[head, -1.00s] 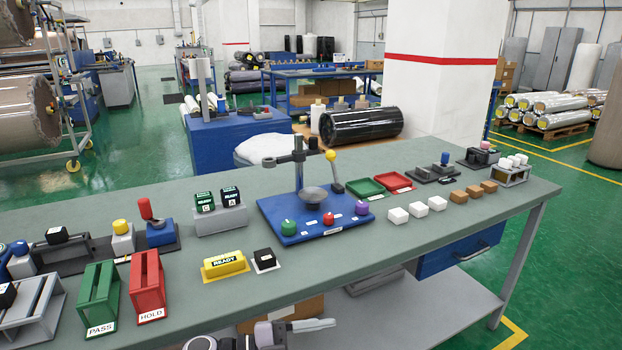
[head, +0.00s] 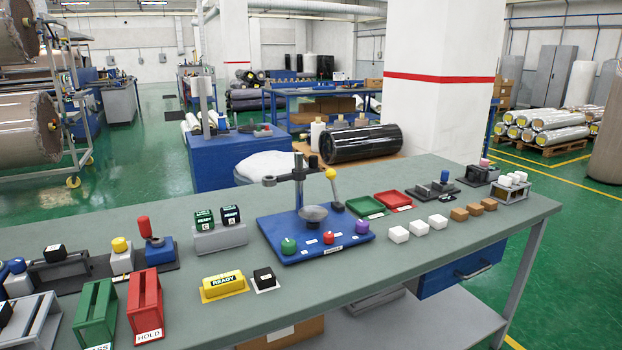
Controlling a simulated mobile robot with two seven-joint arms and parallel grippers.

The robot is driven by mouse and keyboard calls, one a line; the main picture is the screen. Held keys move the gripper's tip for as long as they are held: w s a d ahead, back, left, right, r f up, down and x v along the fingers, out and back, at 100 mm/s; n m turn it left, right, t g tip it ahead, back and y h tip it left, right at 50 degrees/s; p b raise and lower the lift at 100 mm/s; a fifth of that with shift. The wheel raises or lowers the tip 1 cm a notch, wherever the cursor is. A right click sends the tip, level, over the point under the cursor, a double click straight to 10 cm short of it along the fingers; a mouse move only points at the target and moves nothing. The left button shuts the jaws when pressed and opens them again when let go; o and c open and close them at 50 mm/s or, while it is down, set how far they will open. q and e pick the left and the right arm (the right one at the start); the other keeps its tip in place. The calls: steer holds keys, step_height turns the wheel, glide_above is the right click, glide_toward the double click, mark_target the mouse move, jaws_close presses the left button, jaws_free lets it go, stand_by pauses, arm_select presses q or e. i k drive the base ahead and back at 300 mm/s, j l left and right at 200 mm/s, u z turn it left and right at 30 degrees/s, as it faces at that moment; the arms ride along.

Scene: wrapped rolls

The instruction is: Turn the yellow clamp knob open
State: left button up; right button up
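Two yellow knobs show in the head view, and I cannot tell which is the clamp knob. One yellow knob (head: 120,244) sits on top of a small white block (head: 121,261) on a dark base at the left of the bench. That lever leans beside the post of a blue-based stand (head: 283,232) with a grey dish (head: 313,214). Neither knob is touched by anything. Neither of my grippers is in view.
A red-handled lever (head: 144,227) stands right of the white block. A yellow READY block (head: 224,282) and green (head: 96,314) and red (head: 145,304) holders are in front.

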mark_target(119, 244)
steer(key=u, duration=0.75)
steer(key=i+u, duration=0.1)
steer(key=u, duration=0.25)
steer(key=i+u, duration=0.1)
steer(key=u, duration=0.3)
steer(key=i+u, duration=0.1)
steer(key=u, duration=0.25)
steer(key=i+l, duration=0.2)
steer(key=i, duration=0.15)
